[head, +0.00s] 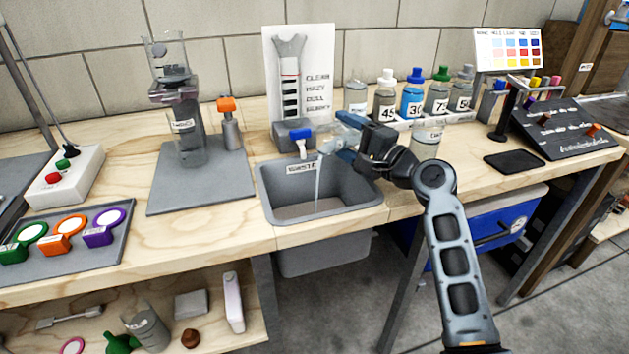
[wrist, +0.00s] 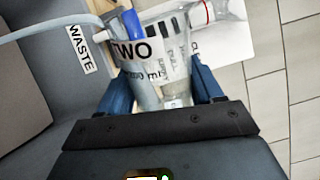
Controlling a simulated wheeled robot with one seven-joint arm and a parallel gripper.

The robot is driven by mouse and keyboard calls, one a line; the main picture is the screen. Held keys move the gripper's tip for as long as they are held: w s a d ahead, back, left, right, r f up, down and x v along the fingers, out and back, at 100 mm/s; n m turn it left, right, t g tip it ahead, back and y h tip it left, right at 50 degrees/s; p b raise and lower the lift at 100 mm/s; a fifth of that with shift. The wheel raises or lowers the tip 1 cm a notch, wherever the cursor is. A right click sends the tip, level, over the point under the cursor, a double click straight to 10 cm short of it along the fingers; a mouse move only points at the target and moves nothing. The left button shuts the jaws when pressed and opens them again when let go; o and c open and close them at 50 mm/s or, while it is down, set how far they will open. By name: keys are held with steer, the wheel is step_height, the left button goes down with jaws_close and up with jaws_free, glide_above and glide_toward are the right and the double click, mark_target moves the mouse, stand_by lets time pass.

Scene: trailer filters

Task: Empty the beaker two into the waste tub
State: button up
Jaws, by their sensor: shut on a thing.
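My gripper (head: 348,148) is shut on beaker two (head: 336,134), a clear beaker, above the back right part of the waste tub. The beaker is tipped over, its mouth toward the left. A thin pale stream (head: 318,185) falls from it into the grey waste tub (head: 268,200), which is set into the bench and labelled WASTE. In the wrist view the beaker (wrist: 158,58) shows its TWO label between my blue fingers (wrist: 162,90). The stream arcs left there, over the waste tub (wrist: 35,110). How much liquid is left in the beaker is unclear.
A blue-topped item (head: 299,138) stands right behind the tub. Several numbered bottles (head: 411,98) stand in a rack behind my gripper, with a clear vessel (head: 428,135) in front. A grey mat (head: 215,190) with a tall apparatus (head: 184,125) lies left.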

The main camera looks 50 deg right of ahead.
mark_target(343, 140)
steer(key=shift+a+r+n, duration=0.15)
steer(key=shift+r+n, duration=0.25)
steer(key=shift+n, duration=0.3)
stand_by(0.7)
steer(key=shift+a+f+n+b, duration=0.3)
steer(key=shift+n+b, duration=0.6)
steer(key=shift+b, duration=0.3)
steer(key=shift+w+a+r+n+b, duration=0.15)
steer(key=shift+r+n, duration=0.1)
steer(key=shift+n, duration=0.25)
steer(key=shift+s+a+r+n+b, duration=0.1)
steer(key=shift+r+n+b, duration=0.1)
steer(key=shift+n, duration=0.3)
stand_by(0.7)
steer(key=shift+w+a+f+n+y+b, duration=0.1)
steer(key=shift+a+f+n+y+b, duration=0.3)
steer(key=shift+n+b, duration=0.45)
stand_by(0.4)
steer(key=shift+w+a+r+n+b, duration=0.1)
steer(key=shift+a+r+n+b, duration=0.25)
steer(key=shift+n, duration=0.45)
steer(key=shift+w+a+r+n+b, duration=0.1)
steer(key=shift+a+r+n+b, duration=0.1)
steer(key=shift+a+n, duration=0.4)
stand_by(1.1)
